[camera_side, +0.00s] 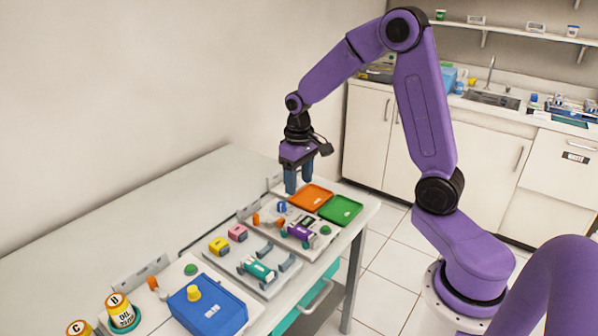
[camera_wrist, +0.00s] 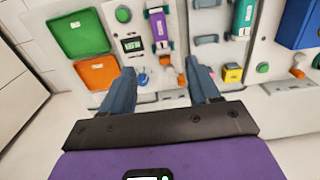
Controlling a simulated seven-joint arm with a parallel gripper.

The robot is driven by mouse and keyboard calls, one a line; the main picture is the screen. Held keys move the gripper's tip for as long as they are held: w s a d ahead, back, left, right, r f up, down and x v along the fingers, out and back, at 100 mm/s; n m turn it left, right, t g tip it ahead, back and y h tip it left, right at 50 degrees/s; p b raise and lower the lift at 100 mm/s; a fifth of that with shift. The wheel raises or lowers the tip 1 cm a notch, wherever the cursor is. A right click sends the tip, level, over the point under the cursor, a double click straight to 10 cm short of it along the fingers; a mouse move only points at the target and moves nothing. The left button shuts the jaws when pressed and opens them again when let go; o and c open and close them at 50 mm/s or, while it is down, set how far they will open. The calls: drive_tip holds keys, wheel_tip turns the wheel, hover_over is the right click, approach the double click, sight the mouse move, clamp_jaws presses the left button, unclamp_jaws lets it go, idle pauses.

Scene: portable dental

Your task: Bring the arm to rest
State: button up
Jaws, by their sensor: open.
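My purple arm reaches over the white bench from the right. My gripper (camera_side: 298,180) hangs downward above the bench, just behind and left of the orange tray (camera_side: 311,196). In the wrist view my gripper (camera_wrist: 163,82) shows two blue-grey fingers spread wide apart. Nothing is held between the fingers. The fingertips appear to be above the bench fixtures, but the exact height is hard to judge.
The orange tray and a green tray (camera_side: 340,210) lie at the bench's far end. Fixtures hold a purple device (camera_side: 300,231) and a teal device (camera_side: 259,269). A blue box (camera_side: 208,309) and labelled jars (camera_side: 121,310) stand nearer. The bench's left strip (camera_side: 150,215) is clear.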

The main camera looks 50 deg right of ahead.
drive_tip(key=s+a+r+n, duration=0.5)
drive_tip(key=s+a+n, duration=0.1)
drive_tip(key=s+a, duration=0.55)
drive_tip(key=s+n, duration=0.6)
drive_tip(key=s, duration=0.9)
drive_tip(key=shift+s+a+n, duration=0.15)
drive_tip(key=shift+s+n, duration=0.15)
